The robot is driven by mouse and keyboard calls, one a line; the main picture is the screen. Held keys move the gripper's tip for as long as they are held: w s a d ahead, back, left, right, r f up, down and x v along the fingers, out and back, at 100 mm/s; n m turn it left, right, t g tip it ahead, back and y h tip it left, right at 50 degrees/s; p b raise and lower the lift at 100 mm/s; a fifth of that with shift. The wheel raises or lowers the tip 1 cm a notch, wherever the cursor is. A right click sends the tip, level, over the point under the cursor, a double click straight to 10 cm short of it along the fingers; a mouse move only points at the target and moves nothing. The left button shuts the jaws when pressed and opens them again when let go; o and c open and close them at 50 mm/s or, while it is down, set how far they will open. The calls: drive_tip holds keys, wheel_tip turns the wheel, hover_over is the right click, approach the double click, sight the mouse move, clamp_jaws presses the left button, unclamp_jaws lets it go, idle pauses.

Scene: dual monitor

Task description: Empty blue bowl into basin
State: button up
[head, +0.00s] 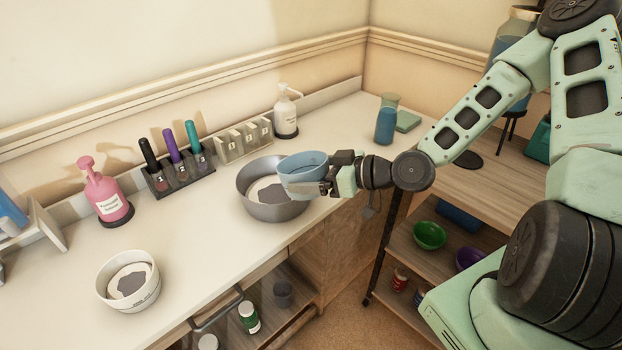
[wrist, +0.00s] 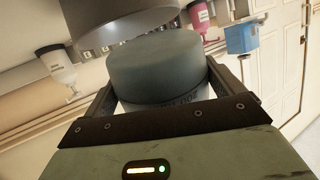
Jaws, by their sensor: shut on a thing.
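The blue bowl (head: 303,176) is in my gripper (head: 322,188), held over the right rim of the grey metal basin (head: 268,210). It looks roughly upright or slightly tilted; its inside is mostly hidden, so I cannot tell what it holds. The basin stands on the white counter, with a pale content and a dark grey patch showing inside. In the wrist view the bowl (wrist: 155,68) sits between the two fingers of my gripper (wrist: 160,85), with the basin (wrist: 115,18) just beyond it.
A white bowl (head: 128,283) stands front left on the counter (head: 205,245). A pink pump bottle (head: 103,192), a rack of markers (head: 177,178), a white card holder (head: 243,140) and a white pump bottle (head: 286,112) line the back. A blue cup (head: 385,125) stands right. The front counter middle is clear.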

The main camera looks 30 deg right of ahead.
drive_tip(key=shift+s+d+f+n+t+y+b, duration=0.15)
drive_tip(key=shift+f+t+y+b, duration=0.2)
drive_tip(key=shift+b, duration=0.35)
drive_tip(key=shift+s+f+n+t+y+b, duration=0.15)
drive_tip(key=shift+f+t+b, duration=0.25)
drive_tip(key=shift+b, duration=0.3)
drive_tip(key=shift+s+d+f+n+t+y+b, duration=0.1)
drive_tip(key=shift+s+f+t+y+b, duration=0.1)
drive_tip(key=shift+t+b, duration=0.4)
drive_tip(key=shift+r+y+b, duration=0.1)
drive_tip(key=shift+y+b, duration=0.2)
